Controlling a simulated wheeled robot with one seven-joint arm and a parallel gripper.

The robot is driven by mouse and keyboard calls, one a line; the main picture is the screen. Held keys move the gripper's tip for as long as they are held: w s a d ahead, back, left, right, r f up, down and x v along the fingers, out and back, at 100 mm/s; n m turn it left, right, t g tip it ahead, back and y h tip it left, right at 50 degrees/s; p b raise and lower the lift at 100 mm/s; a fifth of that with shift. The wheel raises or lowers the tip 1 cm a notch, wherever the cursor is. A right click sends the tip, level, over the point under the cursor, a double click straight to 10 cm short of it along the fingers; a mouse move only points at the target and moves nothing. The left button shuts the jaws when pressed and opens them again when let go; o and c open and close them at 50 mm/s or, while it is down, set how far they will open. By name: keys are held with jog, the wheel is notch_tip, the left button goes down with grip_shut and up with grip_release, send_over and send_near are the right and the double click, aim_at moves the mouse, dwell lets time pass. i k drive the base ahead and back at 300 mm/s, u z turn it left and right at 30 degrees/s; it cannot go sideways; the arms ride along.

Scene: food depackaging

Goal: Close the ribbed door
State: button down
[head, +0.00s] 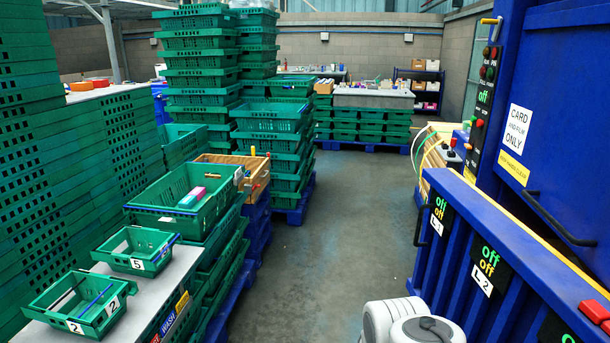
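A blue panel with upright ribs (455,259), which looks like the ribbed door, stands at the right in the head view. It runs from mid-frame toward the lower right corner, below a big blue machine (555,110). Black plates marked "off" and labels L1 (436,224) and L2 (482,281) sit on its face. A dark gap with a yellow edge shows behind its top rail. I cannot tell how far it stands open; its near end is cut off by the frame. My gripper is out of view; only a white and grey part of my arm shows at the bottom.
A clear grey floor aisle (335,235) runs ahead, left of the ribbed panel. Tall stacks of green crates (200,70) and a bench with small green trays (139,262) line the left. A dark bar handle (558,218) and red button (594,311) are at the right.

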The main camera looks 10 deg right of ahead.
aim_at(543, 280)
jog(key=i, duration=1.4)
jog(key=z, duration=1.15)
jog(key=i, duration=1.35)
jog(key=u, duration=2.1)
